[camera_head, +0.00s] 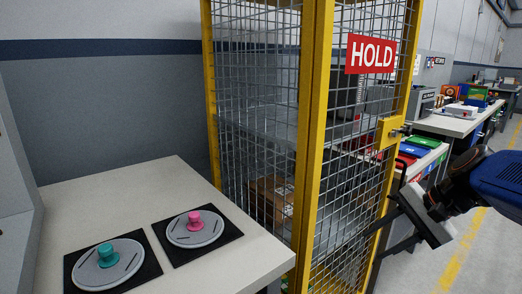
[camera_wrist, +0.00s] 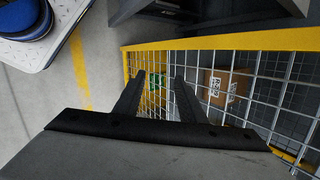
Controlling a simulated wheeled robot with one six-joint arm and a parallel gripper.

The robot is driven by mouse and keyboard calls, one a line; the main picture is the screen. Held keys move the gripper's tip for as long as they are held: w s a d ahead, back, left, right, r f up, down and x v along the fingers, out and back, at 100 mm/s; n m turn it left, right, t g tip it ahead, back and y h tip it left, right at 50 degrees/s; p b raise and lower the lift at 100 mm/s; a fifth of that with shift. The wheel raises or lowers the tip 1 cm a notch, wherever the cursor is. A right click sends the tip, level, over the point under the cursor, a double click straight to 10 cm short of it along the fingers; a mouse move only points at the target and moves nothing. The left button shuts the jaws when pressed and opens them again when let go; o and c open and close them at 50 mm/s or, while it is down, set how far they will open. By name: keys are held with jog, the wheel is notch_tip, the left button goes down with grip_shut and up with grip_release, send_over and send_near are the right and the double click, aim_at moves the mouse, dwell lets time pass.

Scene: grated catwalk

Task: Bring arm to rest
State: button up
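My gripper (camera_head: 386,228) is at the right of the head view, beside the yellow-framed mesh cage (camera_head: 315,130). Its two black fingers are apart, with nothing visible between them. In the wrist view, my gripper (camera_wrist: 160,74) also shows spread fingers pointing toward the mesh, with the yellow cage rail (camera_wrist: 230,42) just beyond. I cannot tell whether the fingertips touch the cage. The arm reaches in from the right edge of the head view.
A red HOLD sign (camera_head: 371,54) and a latch (camera_head: 401,132) are on the cage. A cardboard box (camera_head: 272,198) sits inside. The left table (camera_head: 110,215) holds discs with teal (camera_head: 105,252) and pink (camera_head: 194,218) knobs. Benches with bins (camera_head: 424,143) stand behind; floor is open at right.

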jog(key=s+f+n+t+h, duration=0.1)
jog(key=s+f+n+h, duration=0.4)
jog(key=s+n, duration=0.6)
jog(key=shift+s+d+f+n+h, duration=0.2)
jog(key=shift+f+n+h, duration=0.1)
jog(key=shift+f, duration=0.7)
